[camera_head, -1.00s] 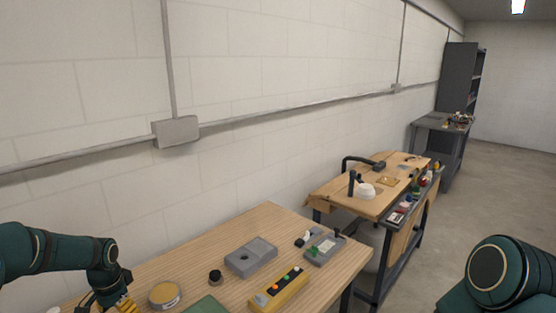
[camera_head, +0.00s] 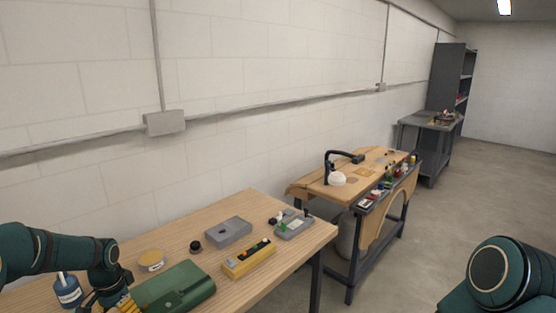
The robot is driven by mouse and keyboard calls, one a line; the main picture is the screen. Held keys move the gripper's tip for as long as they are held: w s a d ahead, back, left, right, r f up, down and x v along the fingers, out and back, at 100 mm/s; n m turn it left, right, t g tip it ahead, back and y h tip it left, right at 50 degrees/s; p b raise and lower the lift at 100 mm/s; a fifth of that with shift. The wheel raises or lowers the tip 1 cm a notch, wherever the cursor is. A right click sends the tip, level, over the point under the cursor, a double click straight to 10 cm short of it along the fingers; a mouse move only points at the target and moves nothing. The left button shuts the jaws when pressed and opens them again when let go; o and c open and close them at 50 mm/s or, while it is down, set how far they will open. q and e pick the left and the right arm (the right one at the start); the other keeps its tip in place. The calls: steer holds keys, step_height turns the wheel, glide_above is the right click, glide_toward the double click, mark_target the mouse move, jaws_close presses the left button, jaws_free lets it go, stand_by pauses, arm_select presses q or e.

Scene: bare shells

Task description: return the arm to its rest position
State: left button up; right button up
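My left arm, dark teal, comes in from the left over the near wooden table (camera_head: 293,271). Its wrist bends down, and my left gripper (camera_head: 127,304) with yellow finger parts sits at the bottom edge, beside the left end of a green case (camera_head: 178,290). The fingertips are cut off by the frame, so I cannot tell whether it is open or shut. My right arm shows only as a teal rounded link at the lower right; its gripper is out of view.
On the table are a blue bottle (camera_head: 67,290), a yellow-topped round tin (camera_head: 151,260), a small black knob (camera_head: 195,246), a grey block (camera_head: 228,232), a yellow button box (camera_head: 249,259) and a grey device (camera_head: 293,225). A second workbench (camera_head: 337,190) stands beyond; floor at right is clear.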

arm_select(q)
steer(key=s+d+f+n+t+h, duration=0.1)
steer(key=d+f, duration=0.4)
steer(key=d, duration=0.4)
steer(key=d+f+h, duration=0.2)
steer(key=d+f, duration=0.3)
steer(key=d, duration=0.3)
steer(key=s+d+f+n+t+h+b, duration=0.1)
steer(key=s+d+f+n, duration=0.3)
steer(key=s+d+f, duration=0.4)
steer(key=s+d+b, duration=0.1)
steer(key=s+d, duration=0.6)
steer(key=d, duration=0.1)
steer(key=shift+d+f, duration=0.15)
steer(key=shift+d, duration=0.1)
arm_select(e)
steer(key=shift+s+f, duration=0.15)
steer(key=shift+f, duration=0.4)
steer(key=shift+s+f, duration=0.15)
steer(key=shift+f, duration=0.4)
